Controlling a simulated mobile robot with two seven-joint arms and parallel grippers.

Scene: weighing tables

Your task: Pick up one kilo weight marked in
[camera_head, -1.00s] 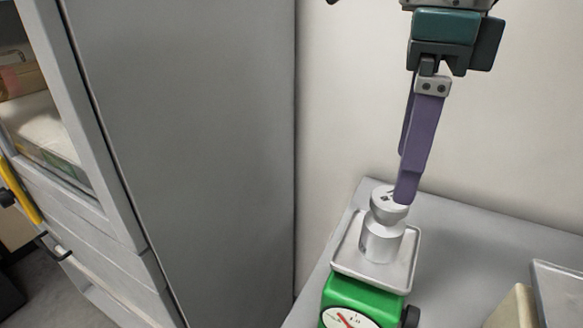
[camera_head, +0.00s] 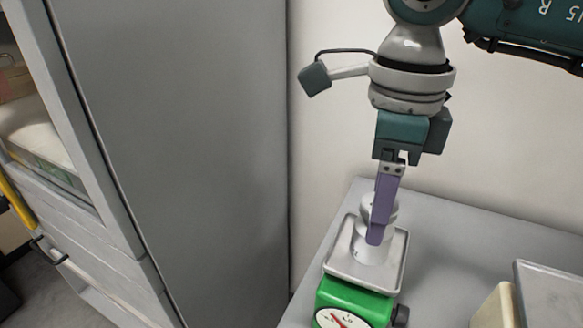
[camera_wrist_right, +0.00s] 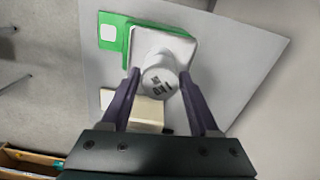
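The silver weight (camera_head: 372,255) stands upright on the metal tray (camera_head: 343,259) of a green scale (camera_head: 358,301). It has a knobbed top and a narrower neck, and dark marks show on its top in the right wrist view (camera_wrist_right: 158,80). My right gripper (camera_head: 376,236) points down at the weight, with one purple finger in front of it hiding part of the neck and body. In the right wrist view its two fingers (camera_wrist_right: 160,76) are apart, one on each side of the weight, with gaps visible. My left gripper is out of view.
The scale stands on a grey table (camera_head: 450,240) against a pale wall. A second scale, beige with a metal tray (camera_head: 550,290), is at the right. A tall grey panel (camera_head: 200,150) and a shelf unit stand at the left.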

